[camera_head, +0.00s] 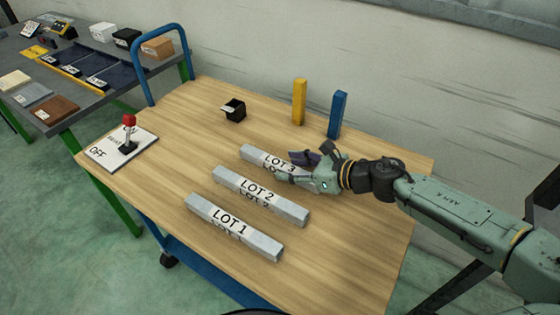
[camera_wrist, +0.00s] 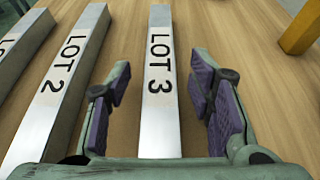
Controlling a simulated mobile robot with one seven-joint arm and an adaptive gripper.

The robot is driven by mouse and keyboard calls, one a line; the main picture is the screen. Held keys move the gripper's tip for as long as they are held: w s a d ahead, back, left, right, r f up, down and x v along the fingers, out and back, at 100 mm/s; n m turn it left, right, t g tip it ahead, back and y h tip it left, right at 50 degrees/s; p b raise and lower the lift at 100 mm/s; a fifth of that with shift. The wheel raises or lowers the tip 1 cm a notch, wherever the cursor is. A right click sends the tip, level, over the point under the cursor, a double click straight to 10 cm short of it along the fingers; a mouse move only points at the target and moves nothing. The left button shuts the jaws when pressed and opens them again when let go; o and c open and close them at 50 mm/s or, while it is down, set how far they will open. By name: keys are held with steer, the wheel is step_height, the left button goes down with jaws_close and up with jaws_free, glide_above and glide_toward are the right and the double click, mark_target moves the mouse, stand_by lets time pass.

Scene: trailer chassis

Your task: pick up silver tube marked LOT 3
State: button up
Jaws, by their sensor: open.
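The silver tube marked LOT 3 (camera_head: 262,157) lies on the wooden table top, farthest back of the three tubes. In the wrist view the LOT 3 tube (camera_wrist: 160,85) runs between the two purple-padded fingers, nearer the left finger. My gripper (camera_head: 297,168) is open at the right part of this tube and hides its right end in the head view. In the wrist view the open gripper (camera_wrist: 162,95) shows a gap on both sides of the tube. Whether the fingers are down beside the tube or above it, I cannot tell.
The LOT 2 tube (camera_head: 260,196) and LOT 1 tube (camera_head: 233,227) lie in front, roughly parallel. A yellow post (camera_head: 299,102) and a blue post (camera_head: 338,114) stand behind. A black box (camera_head: 234,110) and a red-knobbed lever plate (camera_head: 122,148) are to the left.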

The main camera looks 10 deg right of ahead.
steer(key=shift+w+a+f, duration=0.25)
steer(key=shift+w+a, duration=0.05)
jaws_close()
stand_by(0.5)
